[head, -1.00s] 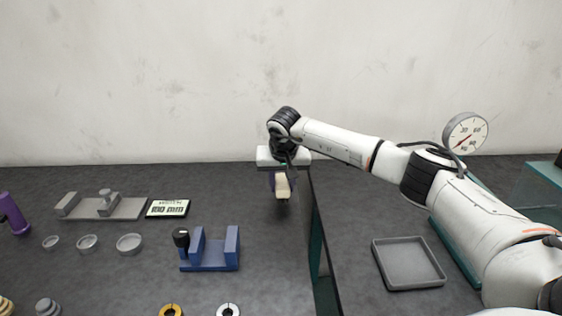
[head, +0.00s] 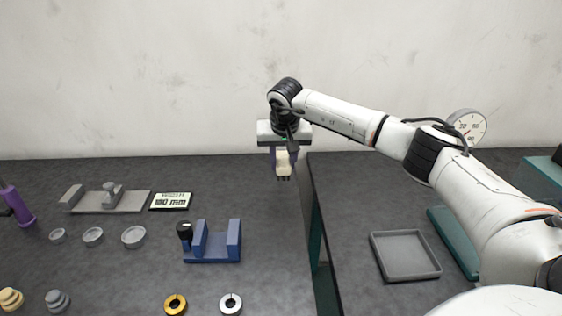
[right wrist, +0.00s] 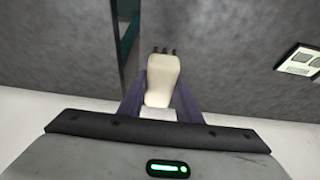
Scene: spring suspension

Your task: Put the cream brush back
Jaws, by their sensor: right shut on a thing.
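The cream brush (head: 283,162) is held by my right gripper (head: 284,154) near the back of the dark table, close to the gap between the two tabletops. In the right wrist view the brush (right wrist: 160,78) sits between the purple fingers of my right gripper (right wrist: 161,100), with dark bristle tufts at its far end. It hangs bristles down in the head view, apart from the tabletop. My left gripper is not in view.
A grey tray (head: 404,257) lies on the right table. A gap (head: 318,240) separates the tables.

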